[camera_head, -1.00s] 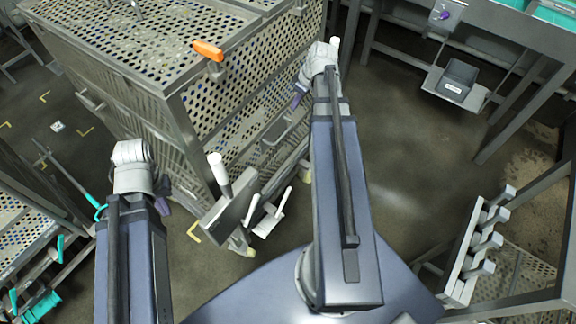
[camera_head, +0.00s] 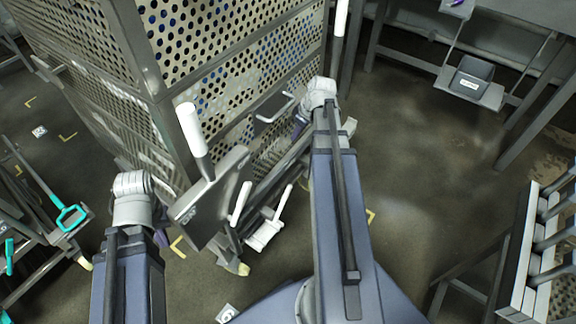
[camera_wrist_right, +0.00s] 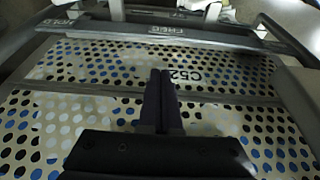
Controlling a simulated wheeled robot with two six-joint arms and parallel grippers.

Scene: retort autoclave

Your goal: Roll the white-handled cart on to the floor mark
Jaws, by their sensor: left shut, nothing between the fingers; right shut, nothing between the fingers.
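A tall perforated metal cart (camera_head: 235,45) fills the upper left of the head view. It has an upright white handle (camera_head: 194,130) at its near corner and another white handle (camera_head: 341,18) at its far right. My left gripper (camera_head: 163,238) is shut and empty, low beside the near corner. My right gripper (camera_head: 299,127) is shut and empty by the cart's right side. In the right wrist view its closed fingers (camera_wrist_right: 161,78) lie over a perforated panel (camera_wrist_right: 70,115) with a partly hidden "C52" label. Yellow floor corners (camera_head: 68,136) show left of the cart.
A rack with a teal handle (camera_head: 68,216) stands at the left. A bench with a grey bin (camera_head: 471,83) is at the upper right, and a rack of white blocks (camera_head: 525,255) at the lower right. Dark floor (camera_head: 420,170) between them is open.

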